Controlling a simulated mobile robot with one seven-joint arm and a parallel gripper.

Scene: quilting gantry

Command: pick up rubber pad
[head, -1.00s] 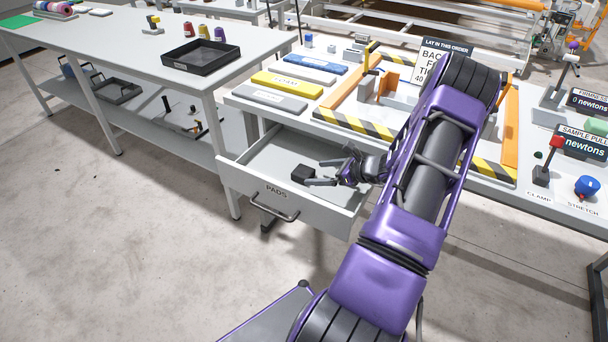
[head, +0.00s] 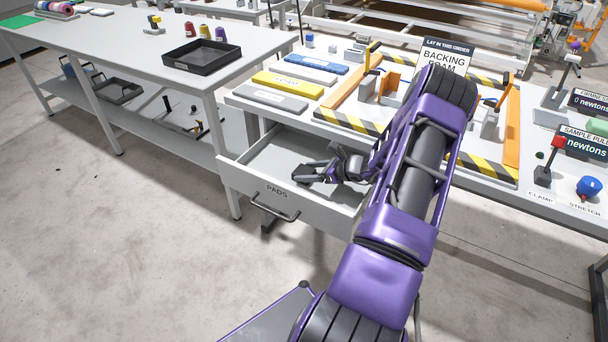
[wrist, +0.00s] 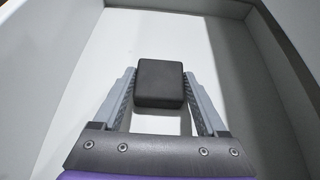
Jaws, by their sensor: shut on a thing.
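The rubber pad is a small dark block (wrist: 160,83) in the open drawer labelled PADS (head: 330,210). In the wrist view it sits between the two fingers of my gripper (wrist: 160,92), with its far end reaching past the fingertips. In the head view my gripper (head: 312,172) is inside the drawer and shut on the pad, which is partly hidden by the fingers (head: 302,173). I cannot tell whether the pad touches the drawer floor.
The drawer walls (wrist: 262,80) stand around my gripper. Above the drawer is a worktop with a yellow block (head: 287,84), a grey block (head: 270,103) and a striped frame (head: 345,122). A table with a black tray (head: 201,57) stands at the left.

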